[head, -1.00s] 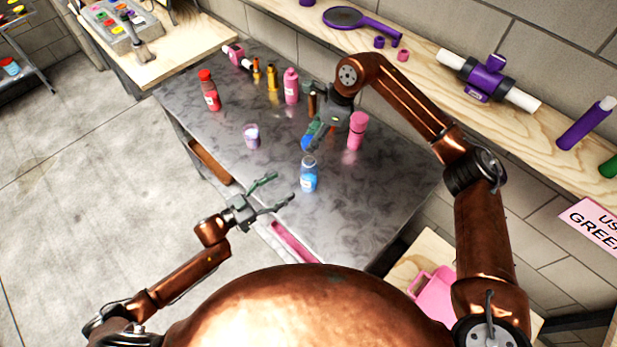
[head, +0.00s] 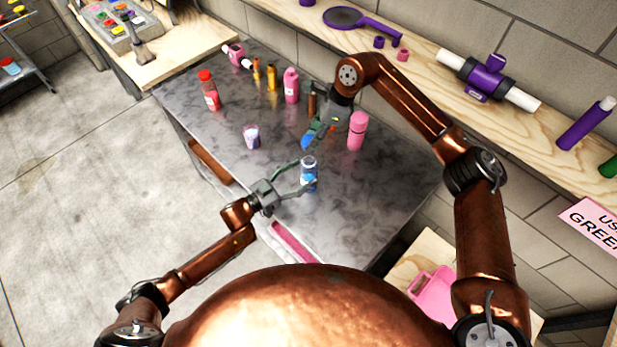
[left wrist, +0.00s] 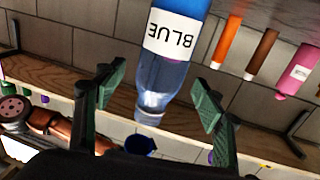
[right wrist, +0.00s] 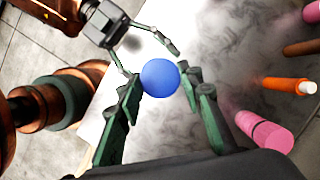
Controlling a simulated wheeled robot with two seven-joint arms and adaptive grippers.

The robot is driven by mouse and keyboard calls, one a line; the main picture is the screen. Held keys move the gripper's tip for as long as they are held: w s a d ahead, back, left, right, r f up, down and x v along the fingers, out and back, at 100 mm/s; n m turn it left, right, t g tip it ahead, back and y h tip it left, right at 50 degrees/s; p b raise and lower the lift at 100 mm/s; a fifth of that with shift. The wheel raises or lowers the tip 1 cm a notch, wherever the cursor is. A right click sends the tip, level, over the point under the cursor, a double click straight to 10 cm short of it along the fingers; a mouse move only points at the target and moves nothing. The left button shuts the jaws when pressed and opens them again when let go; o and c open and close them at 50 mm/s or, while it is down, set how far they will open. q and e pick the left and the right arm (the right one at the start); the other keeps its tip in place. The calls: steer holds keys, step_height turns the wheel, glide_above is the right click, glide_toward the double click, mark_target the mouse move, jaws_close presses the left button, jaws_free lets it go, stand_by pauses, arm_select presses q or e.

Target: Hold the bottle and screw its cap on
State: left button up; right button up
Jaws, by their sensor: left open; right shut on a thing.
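The clear bottle (head: 308,174) with blue contents stands upright and uncapped on the grey table. Its label reads BLUE in the left wrist view (left wrist: 172,35), where it appears upside down. My left gripper (head: 307,172) is open, with its fingers on either side of the bottle; I cannot tell whether either touches it. My right gripper (head: 308,141) is shut on the blue cap (head: 306,143), above and slightly behind the bottle. The cap also shows between the fingertips in the right wrist view (right wrist: 160,78), where it hides the bottle.
A pink bottle (head: 357,131) stands close to the right of my right gripper. A small purple-labelled jar (head: 251,136), a red-capped bottle (head: 209,92) and another pink bottle (head: 291,86) stand farther left and back. The table's right front is clear.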

arm_select(q)
steer(key=shift+x, duration=1.45)
steer(key=shift+c, duration=0.4)
jaws_close()
arm_select(e)
glide_above(308, 158)
steer(key=d, duration=0.1)
steer(key=shift+f, duration=2.45)
steer(key=shift+f, duration=0.9)
steer(key=shift+f, duration=0.6)
